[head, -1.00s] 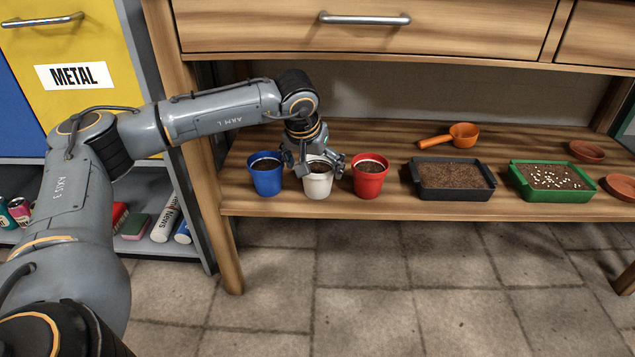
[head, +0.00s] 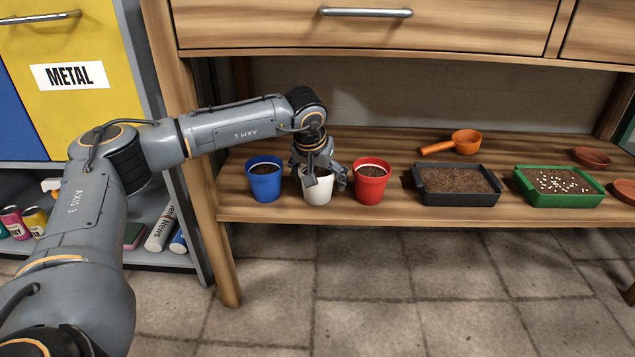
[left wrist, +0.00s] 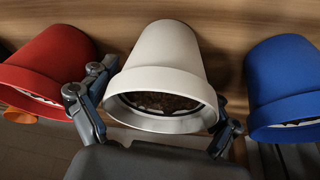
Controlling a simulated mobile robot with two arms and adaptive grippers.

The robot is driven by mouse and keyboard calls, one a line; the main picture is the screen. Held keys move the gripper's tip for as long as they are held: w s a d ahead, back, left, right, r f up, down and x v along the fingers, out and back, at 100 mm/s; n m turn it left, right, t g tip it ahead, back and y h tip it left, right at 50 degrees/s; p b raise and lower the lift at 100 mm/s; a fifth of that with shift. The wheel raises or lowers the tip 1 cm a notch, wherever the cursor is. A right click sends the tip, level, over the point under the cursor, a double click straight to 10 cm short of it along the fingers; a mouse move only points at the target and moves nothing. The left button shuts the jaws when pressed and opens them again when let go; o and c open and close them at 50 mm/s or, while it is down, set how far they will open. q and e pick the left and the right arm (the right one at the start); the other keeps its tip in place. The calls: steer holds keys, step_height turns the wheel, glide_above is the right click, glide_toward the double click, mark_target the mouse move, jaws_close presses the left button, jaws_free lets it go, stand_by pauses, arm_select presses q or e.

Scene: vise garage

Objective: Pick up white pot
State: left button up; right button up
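The white pot (head: 318,193) stands upright on the wooden shelf between the blue pot and the red pot. It also shows large in the left wrist view (left wrist: 172,58), its rim facing the camera and dark soil inside. My left gripper (head: 324,178) is over it, one finger crossing its front left and the other at its right. In the left wrist view my gripper fingers (left wrist: 155,108) flank the rim closely on both sides. I cannot tell whether they press on it. My right gripper is not in view.
The blue pot (head: 265,182) and red pot (head: 370,183) stand close on either side. A black soil tray (head: 456,198), a green seed tray (head: 556,199) and an orange scoop (head: 465,141) are to the right. A drawer (head: 365,33) overhangs the shelf.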

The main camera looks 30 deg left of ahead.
arm_select(q)
steer(key=c, duration=0.9)
steer(key=shift+o, duration=0.2)
steer(key=shift+r, duration=0.1)
